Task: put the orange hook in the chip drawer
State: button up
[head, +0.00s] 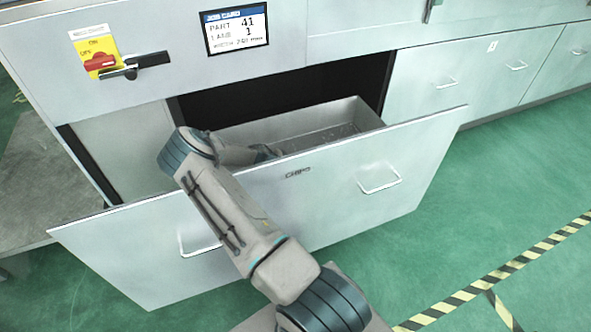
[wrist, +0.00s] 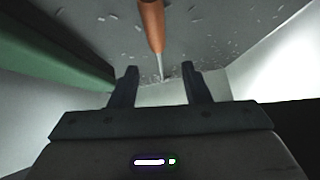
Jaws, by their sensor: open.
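The chip drawer (head: 400,165) is pulled open, with "CHIPS" lettered on its front and a grey metal bin (head: 345,112) behind it. My arm reaches over the drawer front, and my gripper (head: 266,152) is inside, partly hidden by the front. In the wrist view my gripper (wrist: 160,84) is open, its two dark fingers apart. The orange hook (wrist: 152,25) shows over the chip-strewn drawer floor, its thin metal shaft pointing down towards the gap between the fingertips. Neither finger visibly grips it. I cannot tell whether it fully rests on the floor. The hook is hidden in the head view.
Small chips (wrist: 100,18) are scattered on the drawer floor. The drawer walls stand close around my gripper. A red switch on a yellow plate (head: 101,62) and a job card display (head: 237,28) are on the cabinet above.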

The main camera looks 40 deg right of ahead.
jog(key=shift+r+p, duration=0.75)
jog(key=shift+p, duration=0.1)
jog(key=p+v, duration=0.1)
jog(key=v, duration=1)
jog(key=shift+a+r, duration=0.2)
jog(key=shift+a, duration=0.15)
